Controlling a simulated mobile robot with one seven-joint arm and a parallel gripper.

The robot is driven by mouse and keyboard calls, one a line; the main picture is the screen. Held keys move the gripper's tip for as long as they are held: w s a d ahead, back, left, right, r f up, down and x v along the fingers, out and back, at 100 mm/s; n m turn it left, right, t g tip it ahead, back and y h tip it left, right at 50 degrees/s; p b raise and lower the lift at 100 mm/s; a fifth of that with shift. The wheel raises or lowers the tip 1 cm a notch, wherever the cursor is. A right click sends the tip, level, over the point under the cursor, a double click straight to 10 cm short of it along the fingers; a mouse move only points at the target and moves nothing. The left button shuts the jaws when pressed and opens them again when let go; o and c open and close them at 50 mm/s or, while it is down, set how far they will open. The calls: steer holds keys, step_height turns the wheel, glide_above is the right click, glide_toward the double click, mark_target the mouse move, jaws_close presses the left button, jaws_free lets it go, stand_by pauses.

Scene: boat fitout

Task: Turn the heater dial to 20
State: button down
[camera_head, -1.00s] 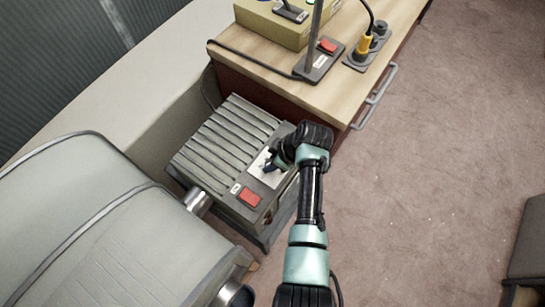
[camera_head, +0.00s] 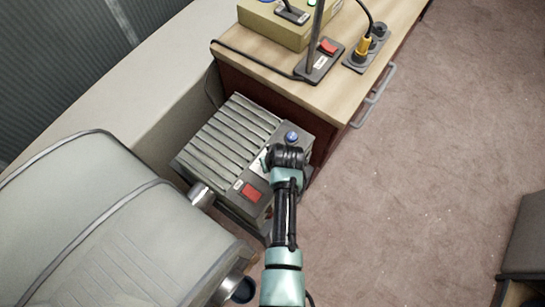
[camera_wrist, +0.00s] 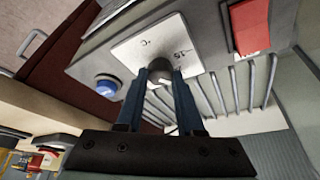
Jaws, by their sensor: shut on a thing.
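The heater (camera_head: 225,145) is a grey box with a slatted top, standing beside the wooden cabinet. Its white dial plate (camera_wrist: 135,42) carries printed marks; a "15" can be read, the rest is unclear. The round grey dial (camera_wrist: 158,68) sits on the plate between my fingertips. My gripper (camera_wrist: 160,78) is shut on the dial, with one blue finger on each side. In the head view my gripper (camera_head: 272,160) covers the dial and most of the plate. The dial's pointer cannot be made out.
A red switch (camera_head: 251,193) and a blue button (camera_head: 291,138) flank the dial on the heater panel. A wooden cabinet (camera_head: 275,75) with a lamp base and sockets stands behind. A grey seat (camera_head: 90,210) is close at left.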

steer(key=shift+m, duration=0.3)
steer(key=c, duration=0.5)
jaws_free()
steer(key=v, duration=1.3)
steer(key=shift+s+p, duration=0.1)
steer(key=shift+p, duration=0.2)
steer(key=shift+a, duration=0.1)
